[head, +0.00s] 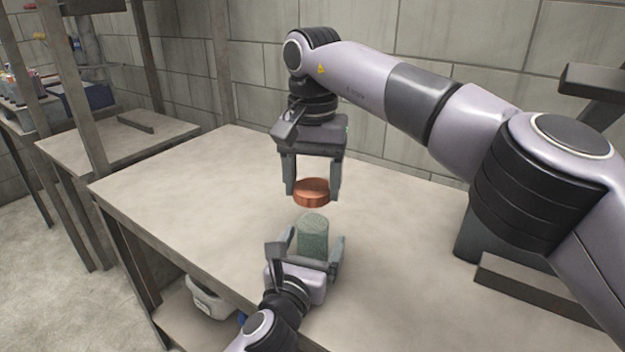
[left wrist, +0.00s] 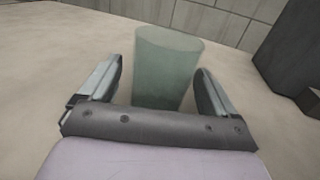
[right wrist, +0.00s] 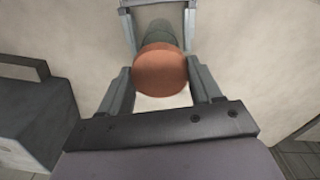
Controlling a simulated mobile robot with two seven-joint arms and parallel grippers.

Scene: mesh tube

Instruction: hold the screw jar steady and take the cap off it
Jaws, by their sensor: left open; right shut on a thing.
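The green jar (head: 313,236) stands upright on the table, with no cap on it. It also shows in the left wrist view (left wrist: 167,66). My left gripper (head: 308,262) is open, its fingers on either side of the jar, with gaps visible between fingers and jar in the left wrist view. My right gripper (head: 312,190) points down and is shut on the copper-coloured round cap (head: 312,193). The cap is held in the air above the jar, clear of it. In the right wrist view the cap (right wrist: 160,71) partly hides the jar (right wrist: 157,33).
The table (head: 190,200) is bare to the left of the jar. A dark block-like object (head: 480,240) stands at the right, with a dark bar (head: 530,285) beside it. A block wall (head: 400,60) runs behind the table.

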